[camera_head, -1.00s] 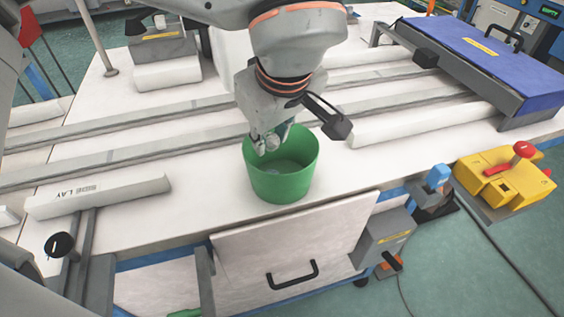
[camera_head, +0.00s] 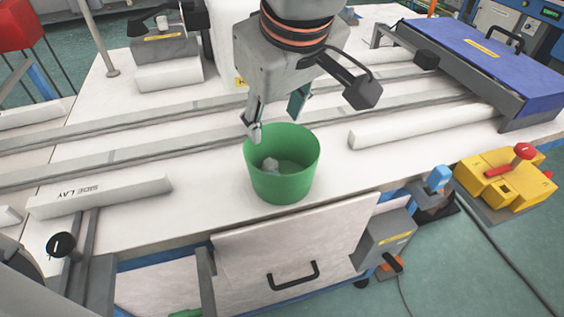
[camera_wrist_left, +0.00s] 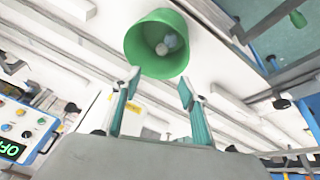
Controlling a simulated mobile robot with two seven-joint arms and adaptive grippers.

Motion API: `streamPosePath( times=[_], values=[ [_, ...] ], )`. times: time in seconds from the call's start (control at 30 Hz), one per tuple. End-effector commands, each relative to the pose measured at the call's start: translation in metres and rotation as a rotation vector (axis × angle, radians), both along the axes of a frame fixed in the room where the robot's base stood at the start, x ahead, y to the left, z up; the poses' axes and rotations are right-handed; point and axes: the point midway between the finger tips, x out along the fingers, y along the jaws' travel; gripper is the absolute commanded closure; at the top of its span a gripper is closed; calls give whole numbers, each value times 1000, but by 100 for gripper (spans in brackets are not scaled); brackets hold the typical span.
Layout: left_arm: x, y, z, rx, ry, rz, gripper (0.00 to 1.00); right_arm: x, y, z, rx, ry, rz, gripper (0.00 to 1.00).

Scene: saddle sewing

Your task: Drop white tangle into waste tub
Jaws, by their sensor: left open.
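The green waste tub (camera_head: 283,180) stands upright on the white table top near its front edge. A small whitish tangle (camera_head: 270,164) lies inside on the tub's floor. In the left wrist view the tub (camera_wrist_left: 141,50) shows a whitish lump (camera_wrist_left: 163,48) and a blue-grey lump beside it, both inside. My left gripper (camera_head: 275,115) is open and empty just above and behind the tub's rim, its fingers spread. In the left wrist view its two fingertips (camera_wrist_left: 159,82) are wide apart with nothing between them. My right gripper does not show.
A white bar marked "SIDE LAY" (camera_head: 100,196) lies left of the tub. A blue-lidded case (camera_head: 482,62) stands at the back right. A yellow box with a red knob (camera_head: 505,176) is off the table's right front. White table surface is clear around the tub.

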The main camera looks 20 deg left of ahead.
Motion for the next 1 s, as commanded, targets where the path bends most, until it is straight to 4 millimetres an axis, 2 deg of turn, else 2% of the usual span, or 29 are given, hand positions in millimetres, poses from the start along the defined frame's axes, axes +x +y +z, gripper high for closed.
streamPosePath(
  times=[0.1,0.33,1.0],
  values=[
    [-7,-6,21,-1,-4,0,57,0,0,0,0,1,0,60],
    [-15,-11,43,-1,-1,0,57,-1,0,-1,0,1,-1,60],
    [-17,-12,45,0,0,-1,57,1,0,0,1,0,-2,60]
  ],
)
